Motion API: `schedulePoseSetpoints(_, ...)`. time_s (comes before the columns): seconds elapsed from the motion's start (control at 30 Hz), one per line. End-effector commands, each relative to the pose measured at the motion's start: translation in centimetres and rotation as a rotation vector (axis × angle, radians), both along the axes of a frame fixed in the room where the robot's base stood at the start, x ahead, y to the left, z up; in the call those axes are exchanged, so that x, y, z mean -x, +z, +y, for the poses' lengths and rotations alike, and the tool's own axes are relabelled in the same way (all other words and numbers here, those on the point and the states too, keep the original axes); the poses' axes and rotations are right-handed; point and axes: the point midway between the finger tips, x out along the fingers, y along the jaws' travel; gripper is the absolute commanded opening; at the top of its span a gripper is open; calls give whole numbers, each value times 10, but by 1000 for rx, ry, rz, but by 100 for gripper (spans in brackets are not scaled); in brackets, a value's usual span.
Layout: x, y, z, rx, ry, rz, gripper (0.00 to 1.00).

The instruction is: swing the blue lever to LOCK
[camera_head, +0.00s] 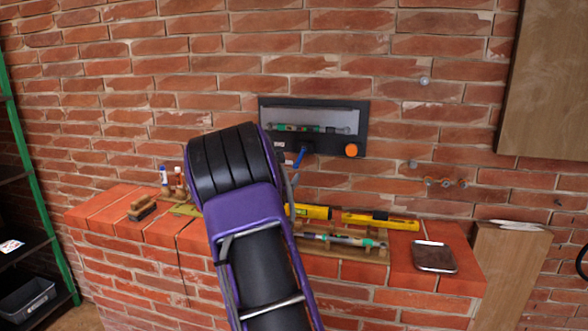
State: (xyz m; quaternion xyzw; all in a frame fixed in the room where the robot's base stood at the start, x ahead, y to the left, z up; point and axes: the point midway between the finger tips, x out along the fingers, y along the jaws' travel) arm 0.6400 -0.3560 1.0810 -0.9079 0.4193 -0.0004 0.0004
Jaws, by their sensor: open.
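The blue lever (300,157) shows at the lower middle of a dark wall panel (363,113), slanting down and to the left from its upper end. A small pale label (279,145) lies to its left; its lettering is too small to read. My purple and black arm reaches up in front of the wall and hides the panel's lower left surroundings. My gripper (287,171) is mostly hidden behind the arm; only small grey parts show beside the lever's lower end. It is open. I cannot tell whether it touches the lever.
An orange knob (351,150) sits at the panel's lower right. Below, a brick ledge holds yellow levels (380,220), a wooden rack (345,252), a metal tray (433,257), a brush (142,208) and small bottles (179,182). A wooden cabinet (550,80) hangs at right.

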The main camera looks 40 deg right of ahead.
Motion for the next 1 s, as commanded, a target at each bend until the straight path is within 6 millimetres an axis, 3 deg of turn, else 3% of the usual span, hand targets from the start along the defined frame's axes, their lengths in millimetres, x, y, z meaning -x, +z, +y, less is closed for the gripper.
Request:
schedulePoseSetpoints(0.2,-28,0,-34,1,-1,2,53)
schedulePoseSetpoints(0.4,-47,0,-55,1,0,0,53)
schedulePoseSetpoints(0.93,-58,0,-67,0,1,1,53)
schedulePoseSetpoints(1.0,-58,0,-67,0,1,1,43)
